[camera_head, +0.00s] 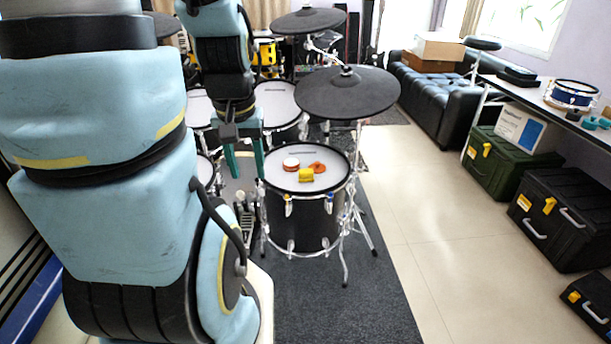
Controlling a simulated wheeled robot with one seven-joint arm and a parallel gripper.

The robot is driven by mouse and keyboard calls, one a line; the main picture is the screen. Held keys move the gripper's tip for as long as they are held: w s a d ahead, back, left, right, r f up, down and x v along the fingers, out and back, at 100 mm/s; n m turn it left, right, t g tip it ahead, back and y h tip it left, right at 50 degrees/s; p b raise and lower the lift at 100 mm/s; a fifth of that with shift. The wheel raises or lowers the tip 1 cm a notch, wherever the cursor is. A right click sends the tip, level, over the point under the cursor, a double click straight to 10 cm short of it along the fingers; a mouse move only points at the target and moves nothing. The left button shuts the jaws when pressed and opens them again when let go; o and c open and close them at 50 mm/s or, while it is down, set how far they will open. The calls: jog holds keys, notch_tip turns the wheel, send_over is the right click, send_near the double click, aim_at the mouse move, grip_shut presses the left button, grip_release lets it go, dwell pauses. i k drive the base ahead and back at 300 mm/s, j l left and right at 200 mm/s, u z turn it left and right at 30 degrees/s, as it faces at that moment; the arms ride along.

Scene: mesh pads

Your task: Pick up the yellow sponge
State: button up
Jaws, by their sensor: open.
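The yellow sponge (306,175) is a small block lying on the white mesh head of a floor drum (329,180), near the middle of the pad. A round white-topped red item (291,164) lies to its upper left, and an orange-red ring-like item (317,167) lies just behind it to the right. My gripper (249,160) is to the left of the drum pad, with its two teal fingers spread apart and pointing down. It is empty and apart from the sponge. My own arm fills the left of the view and hides what is behind it.
A black cymbal pad (347,93) on a stand overhangs the drum's back right. Another cymbal pad (309,21) and more drums (277,103) stand behind. The tiled floor between is clear.

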aim_at(307, 174)
jog(key=i+j+u, duration=0.1)
jog(key=i, duration=0.4)
jog(key=i+j+u, duration=0.15)
jog(key=i, duration=0.4)
